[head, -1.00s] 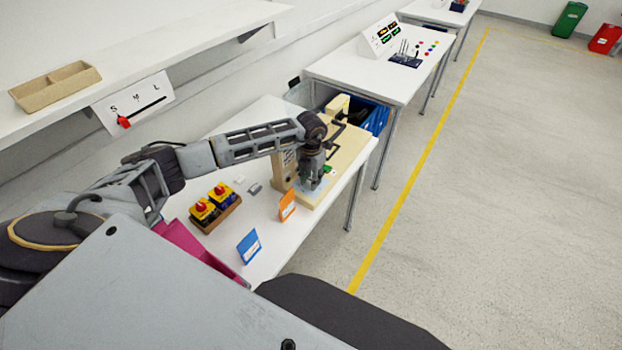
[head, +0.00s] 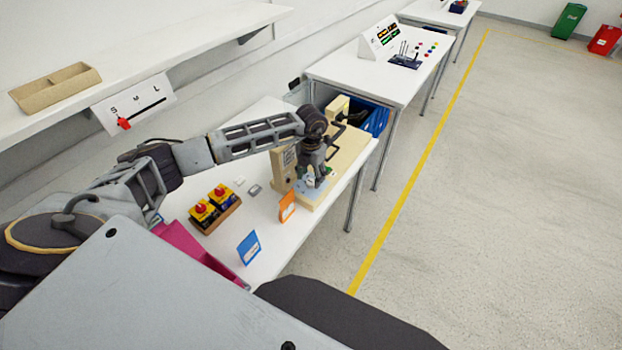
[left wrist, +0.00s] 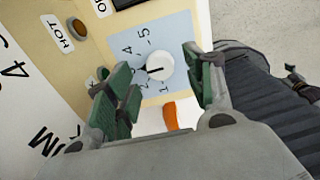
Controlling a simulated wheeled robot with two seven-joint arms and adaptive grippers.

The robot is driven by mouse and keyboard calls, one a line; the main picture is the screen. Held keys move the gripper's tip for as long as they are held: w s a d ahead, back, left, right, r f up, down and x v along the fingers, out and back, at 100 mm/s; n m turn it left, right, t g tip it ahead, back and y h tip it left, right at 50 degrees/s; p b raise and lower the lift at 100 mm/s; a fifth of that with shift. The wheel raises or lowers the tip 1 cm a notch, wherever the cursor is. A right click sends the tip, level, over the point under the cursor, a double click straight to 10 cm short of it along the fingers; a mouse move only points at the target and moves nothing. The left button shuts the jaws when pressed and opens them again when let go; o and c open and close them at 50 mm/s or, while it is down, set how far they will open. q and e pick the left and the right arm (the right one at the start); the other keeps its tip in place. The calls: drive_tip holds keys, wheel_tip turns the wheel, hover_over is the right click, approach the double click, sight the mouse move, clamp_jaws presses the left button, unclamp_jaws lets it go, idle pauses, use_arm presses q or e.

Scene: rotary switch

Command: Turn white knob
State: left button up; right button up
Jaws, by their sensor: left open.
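The white knob (left wrist: 160,66) shows in the left wrist view, on a light blue dial plate (left wrist: 178,27) with numbers around it. A dark pointer mark on it points left in that view. The plate is on a beige machine (head: 349,150) on the white table. My left gripper (left wrist: 160,85) is open, with one green-padded finger on each side of the knob. I cannot tell whether either finger touches it. In the head view my left gripper (head: 309,183) is over the front of the machine and hides the knob. My right gripper is not in view.
Red-topped yellow switches (head: 212,203) stand left of the machine. An orange card (head: 287,206) and a blue card (head: 249,246) stand near the table's front edge. A blue bin (head: 375,118) is behind the machine. A shelf (head: 150,50) runs above at left.

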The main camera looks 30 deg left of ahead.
sight(311, 182)
use_arm(q)
wheel_tip(311, 182, up, 10)
drive_tip(key=shift+f, duration=0.2)
drive_tip(key=shift+f, duration=0.1)
idle(0.8)
